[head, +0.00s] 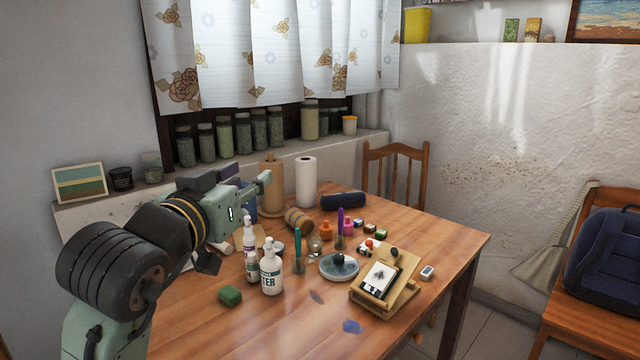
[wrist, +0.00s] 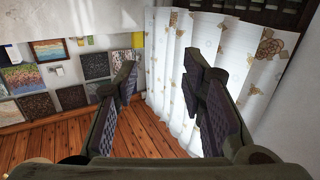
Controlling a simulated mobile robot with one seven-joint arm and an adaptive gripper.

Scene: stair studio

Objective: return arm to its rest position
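My arm reaches in from the lower left of the head view, bent at the elbow, above the left part of the wooden table (head: 215,325). My gripper (head: 262,180) is raised above the tabletop, pointing right and away towards the window side. In the wrist view my gripper (wrist: 160,85) has its two dark pads well apart. Nothing is between them; curtain, wall and floor show through the gap.
A brown roll (head: 272,200) and white roll (head: 306,180) stand close to the gripper. Jars (head: 223,137) line the sill. The table's front is mostly clear.

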